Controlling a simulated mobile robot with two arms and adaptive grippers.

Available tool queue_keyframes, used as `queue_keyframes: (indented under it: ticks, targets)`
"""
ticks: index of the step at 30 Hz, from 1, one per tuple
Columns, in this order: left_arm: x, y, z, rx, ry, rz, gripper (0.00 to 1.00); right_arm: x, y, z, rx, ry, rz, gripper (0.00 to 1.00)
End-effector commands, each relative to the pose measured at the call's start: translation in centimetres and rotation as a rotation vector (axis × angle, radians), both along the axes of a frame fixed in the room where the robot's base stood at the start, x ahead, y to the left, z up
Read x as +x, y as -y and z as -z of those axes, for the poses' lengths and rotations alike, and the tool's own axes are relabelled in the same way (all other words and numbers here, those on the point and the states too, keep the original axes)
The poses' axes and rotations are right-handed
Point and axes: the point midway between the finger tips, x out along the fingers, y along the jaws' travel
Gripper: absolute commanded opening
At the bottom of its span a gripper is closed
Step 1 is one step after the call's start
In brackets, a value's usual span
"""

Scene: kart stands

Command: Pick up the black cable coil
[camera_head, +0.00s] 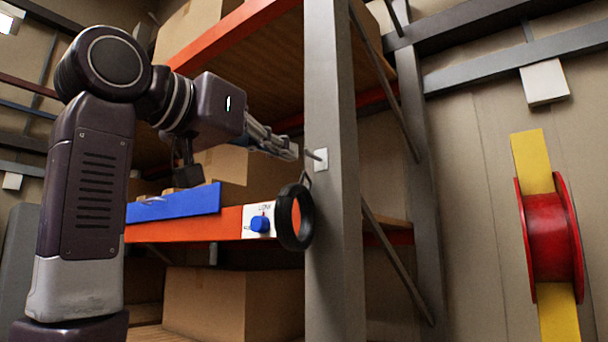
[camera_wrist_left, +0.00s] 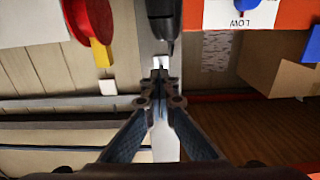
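The black cable coil (camera_head: 295,217) is a thick black ring hanging upright at the grey rack post, below a small hook on a white plate (camera_head: 320,160). In the left wrist view part of the coil (camera_wrist_left: 164,22) shows at the top, just beyond the fingertips. My left gripper (camera_head: 294,152) reaches in from the left, a little above the coil and near the hook, apart from the coil. In the left wrist view its fingers (camera_wrist_left: 160,76) come together at the tips with nothing seen between them. My right gripper is in neither view.
The grey post (camera_head: 335,250) stands right beside the coil. An orange shelf beam with a white label and blue knob (camera_head: 260,223) and a blue strip (camera_head: 175,206) lie left of it. Cardboard boxes (camera_head: 235,305) fill the shelves. A red reel (camera_head: 550,235) is at right.

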Motion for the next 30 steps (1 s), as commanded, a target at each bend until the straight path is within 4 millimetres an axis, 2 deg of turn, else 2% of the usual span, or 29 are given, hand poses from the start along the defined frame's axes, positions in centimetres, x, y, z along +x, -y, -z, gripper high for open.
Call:
queue_keyframes:
  ticks: [1,3,9,12,18,27,30]
  targets:
    - [-1.4,-1.1,0.4,-0.002,0.007,-0.003,0.00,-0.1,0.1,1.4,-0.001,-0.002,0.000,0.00]
    - [-3.1,-2.4,0.4,-0.003,0.008,-0.004,0.00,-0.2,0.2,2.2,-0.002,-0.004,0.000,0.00]
    - [-7.0,-5.1,0.2,-0.003,0.005,-0.002,0.00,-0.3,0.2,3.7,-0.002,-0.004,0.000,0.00]
    - [-8.2,-6.0,0.1,-0.002,0.003,-0.001,0.00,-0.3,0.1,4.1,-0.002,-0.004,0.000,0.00]
    - [-9.4,-6.9,0.1,-0.001,-0.001,0.000,0.00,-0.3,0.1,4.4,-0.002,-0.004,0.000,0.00]
    - [-9.6,-7.0,-0.1,-0.001,0.000,0.000,0.00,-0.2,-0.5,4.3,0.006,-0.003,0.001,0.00]
    - [-9.6,-7.0,-0.1,-0.002,0.001,0.000,0.09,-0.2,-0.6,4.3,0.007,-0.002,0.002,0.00]
